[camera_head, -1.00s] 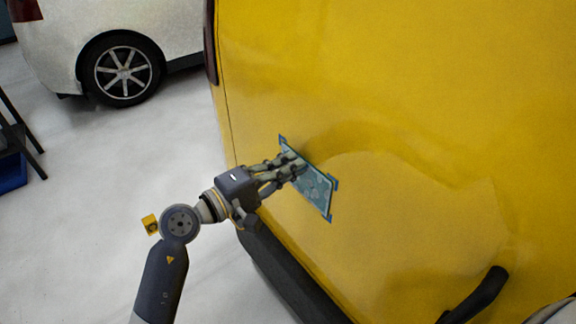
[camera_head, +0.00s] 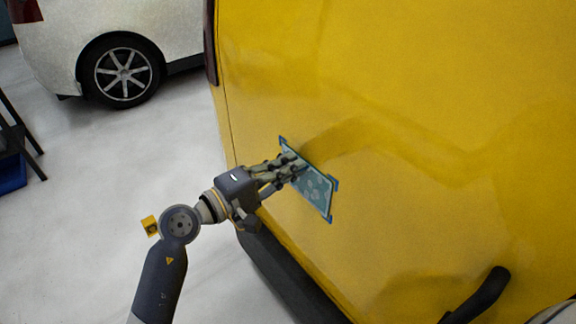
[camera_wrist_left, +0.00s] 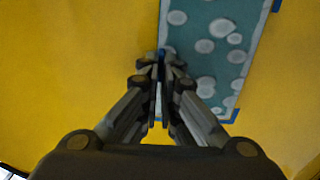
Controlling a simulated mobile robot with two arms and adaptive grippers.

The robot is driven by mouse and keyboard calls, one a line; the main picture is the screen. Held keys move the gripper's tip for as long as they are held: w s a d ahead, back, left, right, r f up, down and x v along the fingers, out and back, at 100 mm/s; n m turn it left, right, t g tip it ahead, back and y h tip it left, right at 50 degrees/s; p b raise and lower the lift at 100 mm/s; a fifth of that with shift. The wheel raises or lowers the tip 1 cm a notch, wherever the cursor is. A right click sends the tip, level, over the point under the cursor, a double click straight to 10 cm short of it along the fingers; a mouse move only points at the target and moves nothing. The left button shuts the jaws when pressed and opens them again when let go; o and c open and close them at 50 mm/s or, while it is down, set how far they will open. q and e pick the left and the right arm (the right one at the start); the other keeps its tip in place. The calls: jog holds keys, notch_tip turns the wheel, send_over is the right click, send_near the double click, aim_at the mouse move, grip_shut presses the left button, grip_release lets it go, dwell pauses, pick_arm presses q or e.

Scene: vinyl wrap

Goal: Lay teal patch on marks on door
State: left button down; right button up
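The teal patch (camera_head: 318,187) with pale round spots lies against the yellow door (camera_head: 400,80), low and near its left edge. Blue corner marks (camera_head: 334,184) show around its border. In the left wrist view the patch (camera_wrist_left: 214,60) looks close to flat on the door, with a blue corner (camera_wrist_left: 232,116) at lower right. My left gripper (camera_head: 298,168) is at the patch's left part and covers some of it. Its fingertips (camera_wrist_left: 164,60) are close together, with a bit of blue between them; I cannot tell whether they pinch the patch. My right gripper is not in view.
A white car (camera_head: 185,25) stands at the back left. A dark stand with a blue bin (camera_head: 12,172) is at the left edge. A dark sill (camera_head: 290,280) runs below the door. A dark rounded piece (camera_head: 480,297) shows at lower right. Pale floor lies open at left.

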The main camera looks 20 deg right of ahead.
pick_arm(q)
jog(key=c, duration=1.7)
grip_release()
jog(key=shift+d, duration=0.15)
jog(key=v, duration=1.2)
